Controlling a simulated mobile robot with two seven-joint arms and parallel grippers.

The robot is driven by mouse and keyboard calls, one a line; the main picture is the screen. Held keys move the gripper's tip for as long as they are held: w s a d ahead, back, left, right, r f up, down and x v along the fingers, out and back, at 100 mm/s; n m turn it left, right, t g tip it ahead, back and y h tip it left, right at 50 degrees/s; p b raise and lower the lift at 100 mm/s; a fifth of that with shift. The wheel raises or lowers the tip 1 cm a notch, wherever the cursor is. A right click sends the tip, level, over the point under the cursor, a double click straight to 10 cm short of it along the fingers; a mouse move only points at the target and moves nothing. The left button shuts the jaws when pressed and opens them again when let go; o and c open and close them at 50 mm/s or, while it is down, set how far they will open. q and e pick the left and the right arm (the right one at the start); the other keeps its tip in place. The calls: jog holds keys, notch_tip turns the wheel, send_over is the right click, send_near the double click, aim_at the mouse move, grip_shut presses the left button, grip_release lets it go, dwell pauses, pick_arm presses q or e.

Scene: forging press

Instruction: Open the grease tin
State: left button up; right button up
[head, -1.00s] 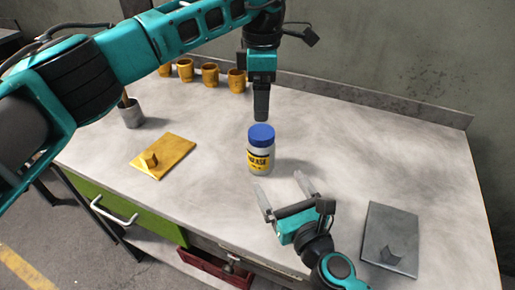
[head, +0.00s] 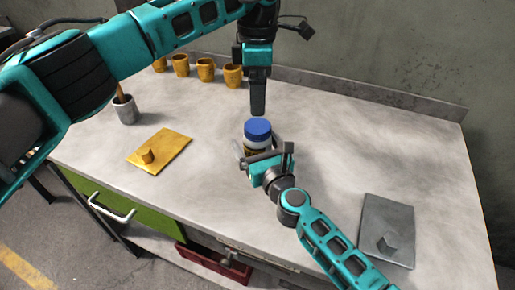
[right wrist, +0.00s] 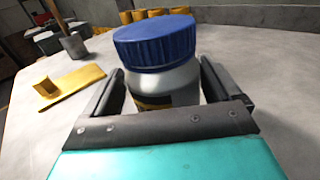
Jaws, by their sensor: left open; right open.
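The grease tin (head: 257,133) is a white jar with a blue ribbed lid and a yellow and black label. It stands upright near the middle of the bench, lid on. My right gripper (head: 258,150) is open around the tin's body, one finger on each side; its palm hides the label in the head view. The right wrist view shows the tin (right wrist: 165,80) between the two fingers, with a gap at least on the left. My left gripper (head: 258,105) points down just above the lid, open and holding nothing; its fingers overlap from this angle.
A yellow plate with a small block (head: 160,150) lies to the left, a grey plate with a block (head: 387,230) to the right. A grey cup with a handle in it (head: 126,110) and several yellow cups (head: 206,70) stand farther back.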

aim_at(256, 126)
jog(key=c, duration=1.5)
pick_arm(q)
jog(key=shift+m, duration=0.6)
pick_arm(e)
grip_shut()
pick_arm(q)
jog(key=m, duration=0.4)
jog(key=shift+m, duration=0.4)
jog(key=m, duration=0.5)
jog(key=shift+a, duration=0.1)
jog(key=m, duration=1.1)
jog(key=shift+s, duration=0.1)
jog(key=shift+m, duration=0.3)
jog(key=shift+f, duration=4)
jog(key=shift+c, duration=0.2)
